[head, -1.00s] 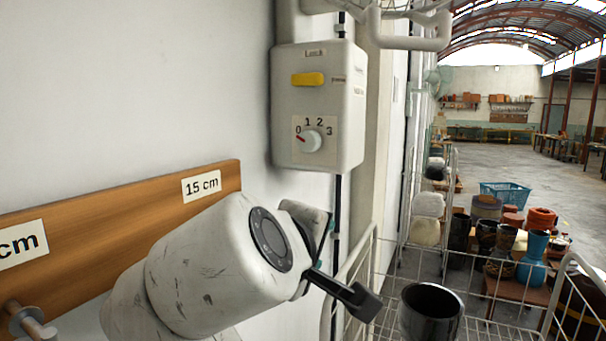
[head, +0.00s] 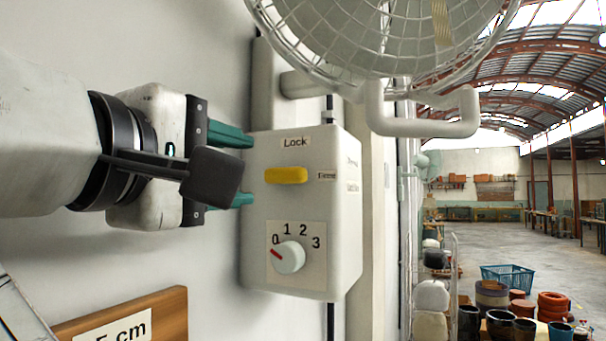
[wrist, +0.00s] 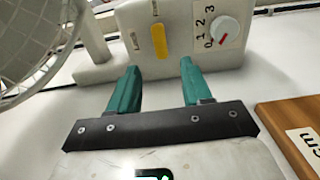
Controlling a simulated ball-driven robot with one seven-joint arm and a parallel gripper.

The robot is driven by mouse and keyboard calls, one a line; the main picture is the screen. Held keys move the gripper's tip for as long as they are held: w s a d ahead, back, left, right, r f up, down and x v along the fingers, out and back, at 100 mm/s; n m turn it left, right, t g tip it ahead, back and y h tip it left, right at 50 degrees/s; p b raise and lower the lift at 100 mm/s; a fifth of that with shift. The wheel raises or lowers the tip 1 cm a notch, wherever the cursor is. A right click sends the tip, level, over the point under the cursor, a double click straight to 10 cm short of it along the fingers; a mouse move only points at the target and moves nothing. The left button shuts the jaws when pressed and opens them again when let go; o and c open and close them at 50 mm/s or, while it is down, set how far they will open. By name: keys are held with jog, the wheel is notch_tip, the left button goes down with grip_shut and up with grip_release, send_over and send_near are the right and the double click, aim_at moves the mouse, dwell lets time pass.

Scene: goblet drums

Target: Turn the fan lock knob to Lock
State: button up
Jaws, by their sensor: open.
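The white fan control box (head: 345,240) is on the wall, and its yellow bar-shaped lock knob (head: 286,175) lies horizontal. A "Lock" label (head: 295,142) is above the knob; a smaller label, seemingly "Free" (head: 327,176), is to its right. My gripper (head: 248,170) is at the box's left edge, its two green fingers one above the other. In the wrist view, my gripper (wrist: 158,72) is open and empty. The knob also shows there (wrist: 159,42), just beyond the gap between the fingertips and apart from them.
A round speed dial (head: 289,257) marked 0 to 3 sits below the knob, its red mark near 0. The caged fan (head: 385,35) and a bent white tube (head: 425,125) overhang the box. A wooden board (head: 165,312) is on the wall below my arm.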

aim_at(281, 176)
jog(key=p+x, duration=0.3)
jog(key=x, duration=0.7)
jog(key=shift+f, duration=0.1)
jog(key=shift+c, duration=0.2)
grip_shut()
